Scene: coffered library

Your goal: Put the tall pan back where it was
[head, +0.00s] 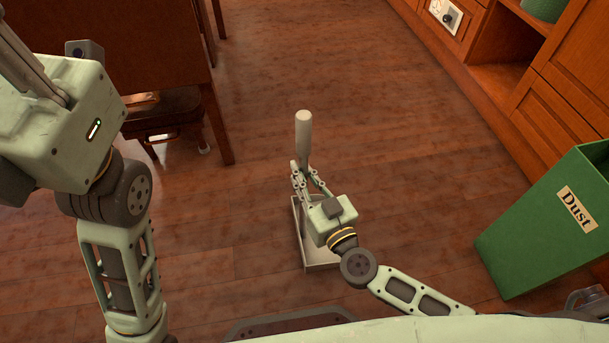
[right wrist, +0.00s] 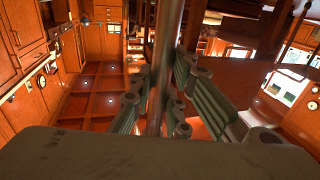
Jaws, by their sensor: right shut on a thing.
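The tall pan (head: 303,132) is a pale dustpan with a long upright handle, in the middle of the head view. Its shallow tray (head: 322,267) is low, partly hidden behind my right gripper and wrist; I cannot tell whether it touches the floor. My right gripper (head: 305,173) is shut on the handle, below its thick pale grip. In the right wrist view the handle (right wrist: 166,50) runs up between the fingers. My left gripper (head: 45,85) is raised at the upper left, empty of anything I can see; its fingertips lie outside the picture.
A green bin (head: 540,225) labelled "Dust" stands at the right. Wooden cabinets (head: 530,100) line the upper right. A dark wooden table (head: 150,50) stands at the upper left, with a chair-like thing (head: 165,115) under it. The wooden floor (head: 390,140) between is clear.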

